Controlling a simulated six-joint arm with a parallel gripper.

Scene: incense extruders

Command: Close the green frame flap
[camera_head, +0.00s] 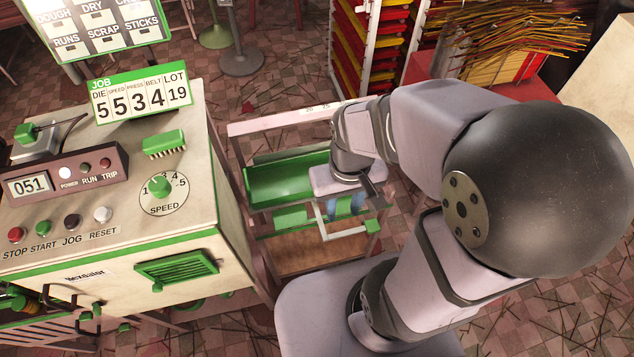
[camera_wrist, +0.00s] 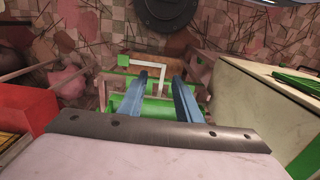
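A pinkish frame (camera_head: 235,131) stands right of the machine cabinet, with a green panel (camera_head: 275,182) in its upper part. I cannot tell for sure which green part is the flap, or how far it is open. Below the panel are smaller green pieces (camera_head: 290,215) and a white bent bar (camera_head: 322,228) with a green end (camera_head: 373,226). The bar also shows in the wrist view (camera_wrist: 150,64). My gripper (camera_wrist: 160,78) has two blue fingers, apart and pointing at the frame; green parts show between them. Contact cannot be told. My wrist hides part of the frame.
The beige cabinet (camera_head: 110,235) with buttons and a green speed knob (camera_head: 159,187) stands close left of the frame. A rack of red and yellow trays (camera_head: 370,45) and a red table with incense sticks (camera_head: 500,50) stand behind. Sticks litter the floor.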

